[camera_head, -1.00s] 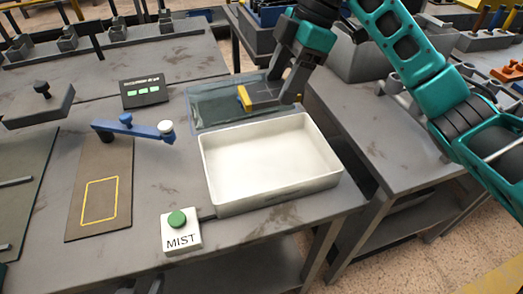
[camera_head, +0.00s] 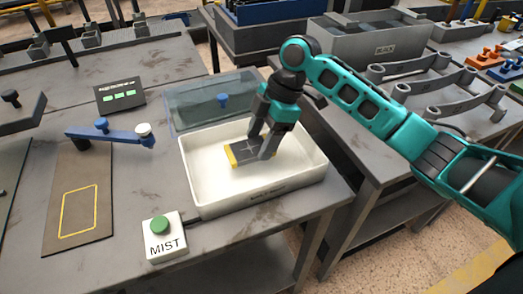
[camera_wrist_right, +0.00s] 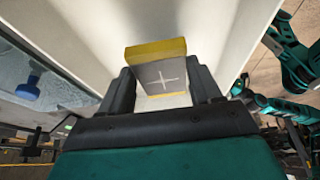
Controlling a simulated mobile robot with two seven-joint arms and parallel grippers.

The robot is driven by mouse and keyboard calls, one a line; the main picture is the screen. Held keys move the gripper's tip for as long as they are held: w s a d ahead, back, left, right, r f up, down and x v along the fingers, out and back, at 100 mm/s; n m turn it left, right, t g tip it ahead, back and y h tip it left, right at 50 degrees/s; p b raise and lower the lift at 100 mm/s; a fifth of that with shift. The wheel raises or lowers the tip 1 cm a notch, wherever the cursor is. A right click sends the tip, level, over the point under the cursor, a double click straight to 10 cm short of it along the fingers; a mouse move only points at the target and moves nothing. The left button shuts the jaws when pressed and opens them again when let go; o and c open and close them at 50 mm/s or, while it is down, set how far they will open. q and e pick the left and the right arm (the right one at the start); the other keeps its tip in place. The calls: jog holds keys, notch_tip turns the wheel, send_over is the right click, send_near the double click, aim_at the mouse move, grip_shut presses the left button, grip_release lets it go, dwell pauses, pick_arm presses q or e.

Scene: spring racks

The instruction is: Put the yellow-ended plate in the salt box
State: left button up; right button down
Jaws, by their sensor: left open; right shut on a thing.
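The yellow-ended plate (camera_head: 241,153) is grey with a yellow end. A white cross marks its face in the right wrist view (camera_wrist_right: 165,76). My right gripper (camera_head: 258,147) is shut on it, with one finger on each side. The plate is within the outline of the white salt box (camera_head: 262,195); I cannot tell whether it touches the floor. The box is open, and its clear lid (camera_head: 190,105) with a blue knob (camera_head: 223,100) lies behind it. The front lettering is too small to read. My left gripper is not seen.
A white MIST block with a green button (camera_head: 161,226) stands at the box's front left. A blue lever arm (camera_head: 100,133) spans above a brown board (camera_head: 75,215) at left. A small black display (camera_head: 119,96) stands behind. A second bench with grey racks is at right.

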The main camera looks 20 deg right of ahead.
notch_tip(320, 180, down, 4)
jog(key=shift+r, duration=0.1)
jog(key=shift+c, duration=1)
grip_release()
jog(key=shift+f, duration=0.2)
jog(key=shift+d+r, duration=0.1)
jog(key=shift+r, duration=0.25)
jog(key=v, duration=1.1)
jog(key=shift+r+p, duration=0.25)
jog(key=shift+p, duration=0.1)
